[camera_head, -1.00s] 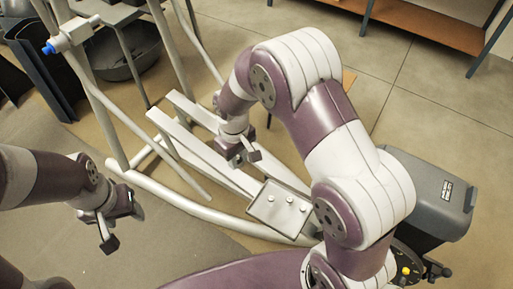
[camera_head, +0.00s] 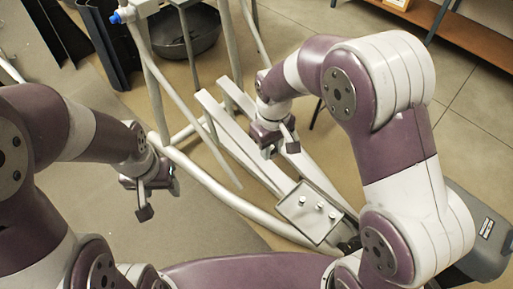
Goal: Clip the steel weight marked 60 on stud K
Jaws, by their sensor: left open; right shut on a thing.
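A shallow rectangular tray (camera_head: 290,212) with several pale studs (camera_head: 305,200) lies on the machine's lower frame; no letters are legible, so I cannot tell which is stud K. My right gripper (camera_head: 280,148) is above and slightly left of the tray, over the pale rails, apart from the studs. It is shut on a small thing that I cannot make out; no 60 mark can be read. My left gripper (camera_head: 146,200) is open and empty over the grey mat at left, away from the tray.
The pale rails and curved tubes of the elliptical frame (camera_head: 205,180) run under my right arm. A dark round tub (camera_head: 185,35) stands behind upright tubes, one with a blue knob (camera_head: 116,17). A brown shelf (camera_head: 470,38) is at the upper right.

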